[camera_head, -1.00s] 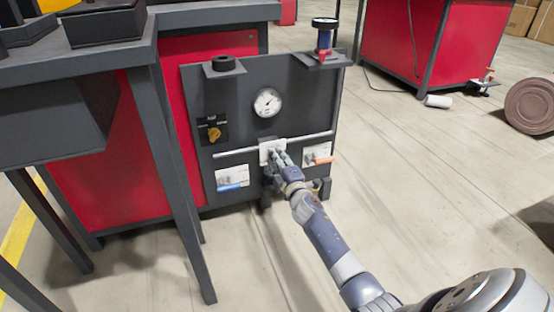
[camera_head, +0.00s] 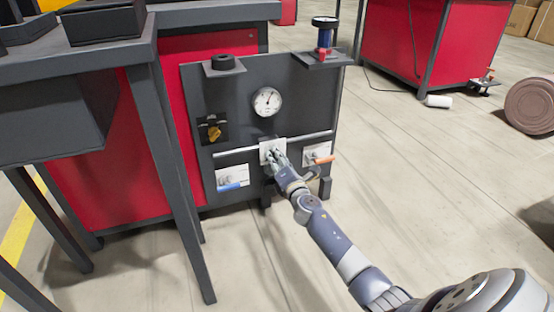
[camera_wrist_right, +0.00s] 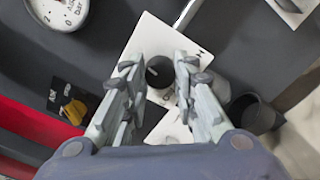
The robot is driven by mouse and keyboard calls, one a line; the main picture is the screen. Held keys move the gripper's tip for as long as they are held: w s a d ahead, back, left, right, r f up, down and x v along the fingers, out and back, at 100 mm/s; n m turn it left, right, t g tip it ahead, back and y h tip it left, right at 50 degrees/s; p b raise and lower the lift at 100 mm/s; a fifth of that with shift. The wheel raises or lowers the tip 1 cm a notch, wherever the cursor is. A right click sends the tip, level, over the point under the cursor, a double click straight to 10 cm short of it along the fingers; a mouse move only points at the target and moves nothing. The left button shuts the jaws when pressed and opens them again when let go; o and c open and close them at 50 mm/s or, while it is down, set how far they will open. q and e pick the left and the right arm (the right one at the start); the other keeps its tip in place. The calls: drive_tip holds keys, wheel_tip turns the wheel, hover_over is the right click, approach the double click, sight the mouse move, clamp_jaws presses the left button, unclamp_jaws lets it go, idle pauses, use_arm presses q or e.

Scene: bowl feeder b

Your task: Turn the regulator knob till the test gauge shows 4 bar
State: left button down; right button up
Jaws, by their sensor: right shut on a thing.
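The black regulator knob (camera_wrist_right: 159,72) sits on a white plate (camera_wrist_right: 148,38) with printed letters, partly seen. My right gripper (camera_head: 272,153) is at this plate on the dark panel, low centre. In the right wrist view the two fingers of my gripper (camera_wrist_right: 158,80) stand on either side of the knob, closed on it. The test gauge (camera_head: 267,101), a round white dial, is above the plate. Its needle is too small to read exactly. In the wrist view the gauge (camera_wrist_right: 62,8) is cut off by the top edge, with "bar" showing. My left gripper is not in view.
A yellow rotary switch (camera_head: 214,131) is at the panel's left. A blue-handled valve (camera_head: 230,187) and an orange-handled valve (camera_head: 322,160) flank the plate. A horizontal pipe (camera_head: 315,138) runs across the panel.

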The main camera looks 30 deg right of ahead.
drive_tip(key=shift+n, duration=0.3)
drive_tip(key=o, duration=1.1)
drive_tip(key=shift+s, duration=0.1)
drive_tip(key=v, duration=1.2)
drive_tip(key=shift+f, duration=0.1)
